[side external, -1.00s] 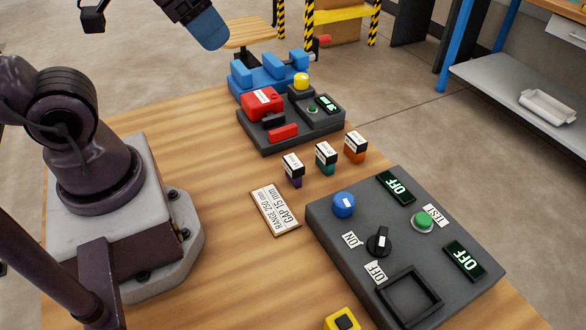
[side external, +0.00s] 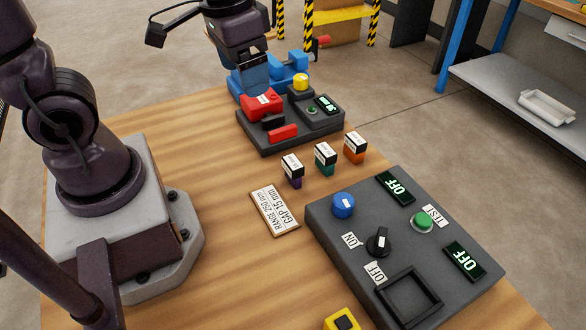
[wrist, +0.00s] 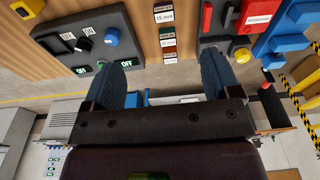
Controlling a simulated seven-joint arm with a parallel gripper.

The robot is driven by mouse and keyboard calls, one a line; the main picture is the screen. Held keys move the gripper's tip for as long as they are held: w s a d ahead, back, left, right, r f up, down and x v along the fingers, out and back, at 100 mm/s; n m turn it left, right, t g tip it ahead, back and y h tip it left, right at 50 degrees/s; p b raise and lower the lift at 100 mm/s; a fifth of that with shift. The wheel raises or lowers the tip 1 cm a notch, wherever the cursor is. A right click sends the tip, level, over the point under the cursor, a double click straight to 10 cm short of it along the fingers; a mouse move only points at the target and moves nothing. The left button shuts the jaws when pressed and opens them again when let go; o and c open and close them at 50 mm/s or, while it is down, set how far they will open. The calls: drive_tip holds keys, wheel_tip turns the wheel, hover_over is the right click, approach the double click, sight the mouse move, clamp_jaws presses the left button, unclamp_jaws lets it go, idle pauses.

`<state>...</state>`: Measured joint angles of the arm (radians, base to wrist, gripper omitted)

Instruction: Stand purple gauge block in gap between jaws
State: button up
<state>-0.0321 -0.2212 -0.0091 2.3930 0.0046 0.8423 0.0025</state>
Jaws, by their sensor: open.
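The purple gauge block (side external: 292,172) stands upright on the wooden table, with a black top part and a white label. It is the nearest of a row of three blocks to the sign. In the wrist view, the top block (wrist: 165,17) of the row reads 15 mm. My gripper (side external: 254,80) is open and empty, above the far side of a grey fixture and apart from the blocks. The fixture has a red block (side external: 261,101) and a red bar (side external: 283,133) with a black piece between. A blue vise (side external: 262,80) stands behind, partly hidden by my gripper.
A teal block (side external: 325,161) and an orange block (side external: 355,150) stand beside the purple one. A grey control panel (side external: 330,235) with a blue knob (side external: 343,204) lies to the right. Bare table lies left of the sign.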

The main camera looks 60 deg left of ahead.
sight(293, 161)
drive_tip(key=shift+g, duration=0.7)
drive_tip(key=w+f, duration=0.3)
drive_tip(key=f, duration=0.3)
drive_tip(key=w+f, duration=0.3)
drive_tip(key=f, duration=0.4)
drive_tip(key=w+f, duration=0.3)
drive_tip(key=f, duration=0.4)
drive_tip(key=shift+a+f, duration=0.15)
drive_tip(key=shift+a, duration=0.2)
drive_tip(key=shift+s+d+f, duration=0.1)
drive_tip(key=shift+s+f, duration=0.05)
drive_tip(key=shift+f, duration=1.35)
drive_tip(key=shift+s+d+f, duration=0.1)
drive_tip(key=shift+f, duration=1.4)
drive_tip(key=shift+c, duration=0.2)
drive_tip(key=c, duration=1)
drive_tip(key=shift+c, duration=0.2)
